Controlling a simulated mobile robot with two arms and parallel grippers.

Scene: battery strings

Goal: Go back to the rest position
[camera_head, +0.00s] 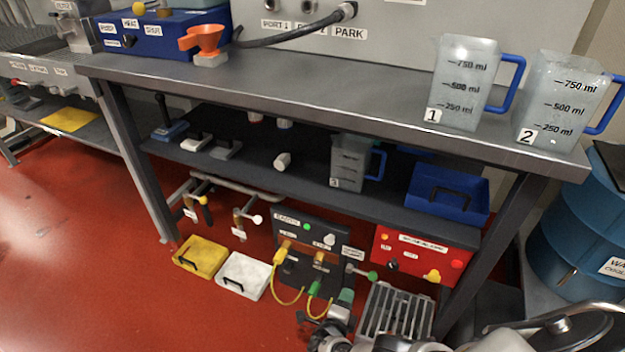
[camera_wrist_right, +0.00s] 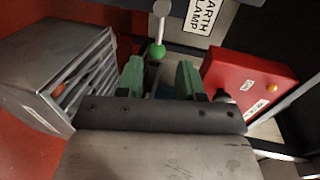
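My right gripper (camera_head: 344,299) is low in front of the bench in the head view, close to the earth panel. In the right wrist view its two green fingers (camera_wrist_right: 159,78) stand apart with nothing held between them. A lever with a green ball knob (camera_head: 372,276) sticks out of the panel just beyond the fingertips. The knob also shows in the right wrist view (camera_wrist_right: 156,51), in line with the gap; I cannot tell how far it is from the fingers. My left gripper is not in view.
The steel bench (camera_head: 250,88) stands above, with jugs 1 (camera_head: 462,85) and 2 (camera_head: 562,100) near its right end. A slatted metal box (camera_head: 393,310) is beside my right gripper. A red box (camera_head: 425,252) and a blue drum (camera_head: 580,235) are to the right. Red floor at left is clear.

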